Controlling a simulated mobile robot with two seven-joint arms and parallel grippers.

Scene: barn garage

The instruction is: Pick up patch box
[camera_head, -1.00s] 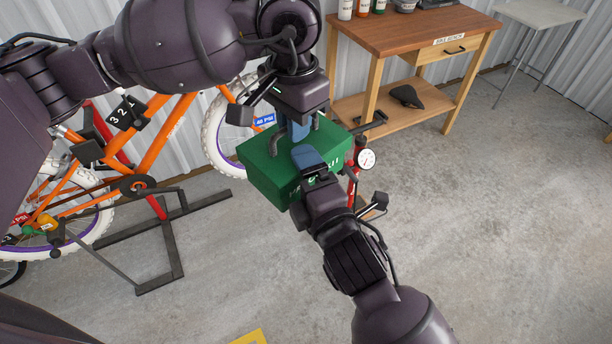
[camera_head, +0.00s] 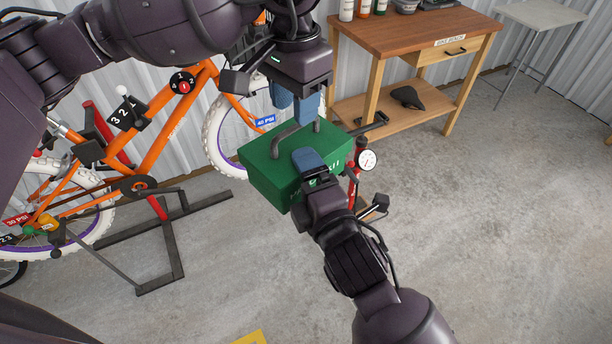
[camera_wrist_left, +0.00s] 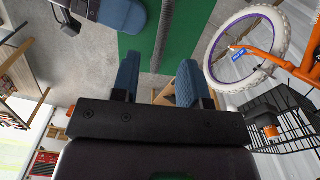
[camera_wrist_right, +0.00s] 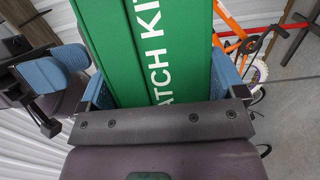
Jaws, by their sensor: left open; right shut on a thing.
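The green patch box (camera_head: 265,175) is off the floor in the head view, with a dark handle (camera_head: 284,139) on its top. White lettering reading "ATCH KIT" shows on the box (camera_wrist_right: 150,45) in the right wrist view. My right gripper (camera_head: 308,161) is shut on the box, with a blue finger on each side of it in the right wrist view; in the head view only the near finger shows. My left gripper (camera_head: 294,108) is open and empty just above the handle. The left wrist view shows its spread fingers (camera_wrist_left: 157,75) with the handle (camera_wrist_left: 176,38) beyond them.
An orange bicycle (camera_head: 165,130) on a stand is at the left, its white-tyred wheel (camera_head: 222,135) behind the box. A wooden workbench (camera_head: 400,35) stands at the back, a saddle (camera_head: 407,97) on its shelf. A pump gauge (camera_head: 367,160) is beside the box. Floor at right is clear.

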